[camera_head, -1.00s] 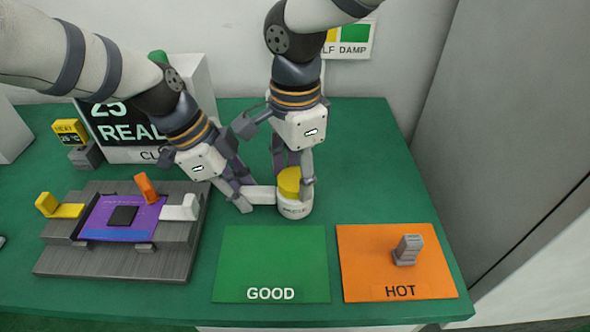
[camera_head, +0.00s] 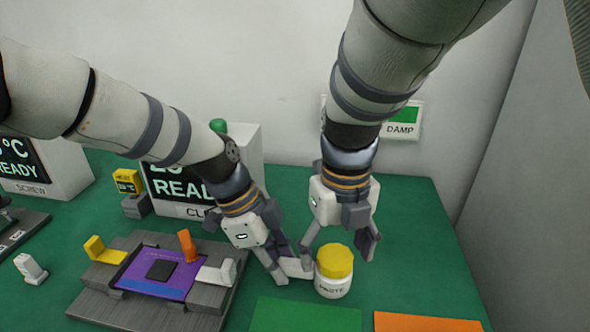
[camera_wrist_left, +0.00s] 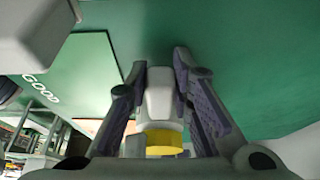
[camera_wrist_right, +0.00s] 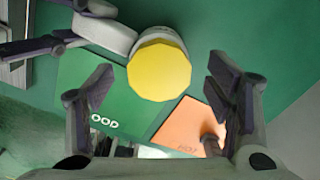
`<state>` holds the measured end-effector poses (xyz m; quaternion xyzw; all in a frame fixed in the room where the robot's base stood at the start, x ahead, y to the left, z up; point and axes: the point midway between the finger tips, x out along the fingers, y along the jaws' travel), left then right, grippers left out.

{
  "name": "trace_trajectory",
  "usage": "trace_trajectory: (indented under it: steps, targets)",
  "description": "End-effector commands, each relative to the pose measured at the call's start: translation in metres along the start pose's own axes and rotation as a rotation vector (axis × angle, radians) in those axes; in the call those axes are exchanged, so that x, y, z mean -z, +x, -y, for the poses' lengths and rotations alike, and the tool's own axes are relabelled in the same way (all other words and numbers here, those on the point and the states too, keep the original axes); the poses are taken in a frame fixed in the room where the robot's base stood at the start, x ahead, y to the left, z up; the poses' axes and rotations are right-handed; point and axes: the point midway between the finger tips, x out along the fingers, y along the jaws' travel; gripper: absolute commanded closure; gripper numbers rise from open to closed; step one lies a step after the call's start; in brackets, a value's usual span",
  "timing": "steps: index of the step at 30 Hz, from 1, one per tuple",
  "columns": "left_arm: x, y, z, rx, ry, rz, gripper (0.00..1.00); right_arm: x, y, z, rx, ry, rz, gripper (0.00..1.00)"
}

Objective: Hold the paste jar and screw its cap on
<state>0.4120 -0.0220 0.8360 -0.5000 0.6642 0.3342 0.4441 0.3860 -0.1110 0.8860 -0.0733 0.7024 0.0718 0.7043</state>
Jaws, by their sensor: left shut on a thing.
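The white paste jar (camera_head: 332,287) stands upright on the green table with its yellow cap (camera_head: 335,260) on top. From the head view I cannot tell how tightly the cap sits. My left gripper (camera_head: 290,268) is shut on the jar's white side handle, which shows between its fingers in the left wrist view (camera_wrist_left: 160,100). My right gripper (camera_head: 338,246) is open, fingers spread, above and around the cap without visible contact. The right wrist view shows the cap's faceted top (camera_wrist_right: 160,70) beyond the open fingers, with the handle (camera_wrist_right: 103,34) beside it.
A green GOOD pad (camera_head: 305,315) and an orange HOT pad (camera_head: 420,322) lie in front. A grey fixture with a purple board (camera_head: 155,275) is at left. White READY boxes (camera_head: 200,185) stand behind. The table right of the jar is clear.

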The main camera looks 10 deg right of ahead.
Motion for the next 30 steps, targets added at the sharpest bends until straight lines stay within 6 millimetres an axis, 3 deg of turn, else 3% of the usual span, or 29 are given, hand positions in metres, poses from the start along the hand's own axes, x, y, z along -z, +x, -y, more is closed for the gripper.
trace_trajectory:
  steps: [9,21,30]
  targets:
    - [0.0,0.0,0.0,0.0,0.0,-0.001,1.0,0.0,-0.001,0.0,-0.001,-0.002,-0.001,0.24]
    - [0.0,0.0,0.0,0.0,0.0,-0.001,1.0,-0.001,-0.029,-0.001,-0.001,-0.003,0.002,0.24]
    - [0.0,0.0,0.0,0.0,0.0,0.0,1.0,-0.001,-0.032,-0.001,0.0,-0.062,0.004,0.24]
